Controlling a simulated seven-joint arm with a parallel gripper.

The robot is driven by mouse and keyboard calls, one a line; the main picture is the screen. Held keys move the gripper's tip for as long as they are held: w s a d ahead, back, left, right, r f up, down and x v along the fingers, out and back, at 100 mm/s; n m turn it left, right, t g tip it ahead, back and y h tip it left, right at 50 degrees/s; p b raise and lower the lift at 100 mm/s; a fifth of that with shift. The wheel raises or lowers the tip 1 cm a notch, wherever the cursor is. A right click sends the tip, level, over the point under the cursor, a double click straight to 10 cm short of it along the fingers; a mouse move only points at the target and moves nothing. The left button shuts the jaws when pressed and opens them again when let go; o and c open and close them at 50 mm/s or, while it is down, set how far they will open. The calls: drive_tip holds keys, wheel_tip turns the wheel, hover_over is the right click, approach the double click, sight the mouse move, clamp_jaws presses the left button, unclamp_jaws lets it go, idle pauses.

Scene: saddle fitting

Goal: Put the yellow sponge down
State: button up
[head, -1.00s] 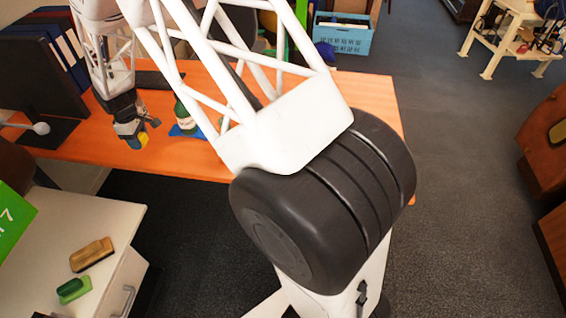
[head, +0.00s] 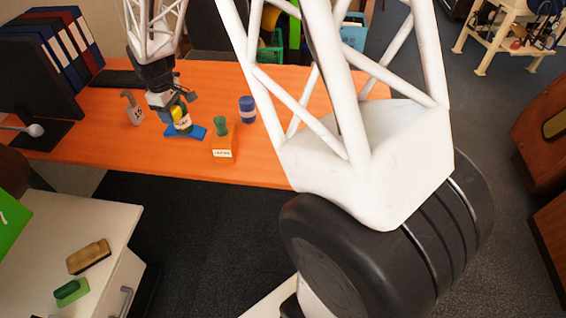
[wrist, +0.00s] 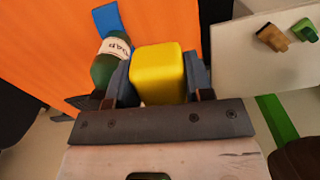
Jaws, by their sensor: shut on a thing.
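My gripper (wrist: 159,82) is shut on the yellow sponge (wrist: 158,70), a rounded block with one dark finger on each side. In the head view, my gripper (head: 176,100) is over the orange table, with the sponge (head: 180,113) showing small and partly hidden. A green bottle with a pale label (head: 184,124) is right by the sponge. In the wrist view the bottle (wrist: 108,66) is just left of the left finger. I cannot tell whether they touch. The sponge's underside is hidden.
A blue flat piece (head: 197,133) lies by the bottle. A white cabinet (head: 60,220) holds a brown brush (head: 89,257) and a green one (head: 71,292).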

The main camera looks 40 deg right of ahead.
drive_tip(key=s+d+r+m, duration=0.1)
drive_tip(key=s+d+m, duration=0.2)
drive_tip(key=s+d, duration=1.1)
drive_tip(key=s+d+f+m, duration=0.1)
drive_tip(key=s+d+m, duration=0.1)
drive_tip(key=s, duration=0.9)
drive_tip(key=s+d+f+m, duration=0.1)
drive_tip(key=s+f+m, duration=0.15)
drive_tip(key=s, duration=0.95)
wheel_tip(320, 180, down, 10)
drive_tip(key=shift+d+f, duration=0.2)
drive_tip(key=shift+w, duration=0.2)
drive_tip(key=w+d, duration=0.2)
drive_tip(key=w, duration=0.2)
drive_tip(key=w+d+f, duration=0.1)
drive_tip(key=w+d, duration=0.1)
drive_tip(key=w, duration=0.3)
drive_tip(key=w+d, duration=0.3)
drive_tip(key=w, duration=0.2)
drive_tip(key=shift+w+d+f, duration=0.1)
drive_tip(key=shift+f, duration=0.15)
drive_tip(key=shift+f, duration=0.15)
drive_tip(key=shift+f, duration=1.6)
drive_tip(key=shift+f, duration=0.15)
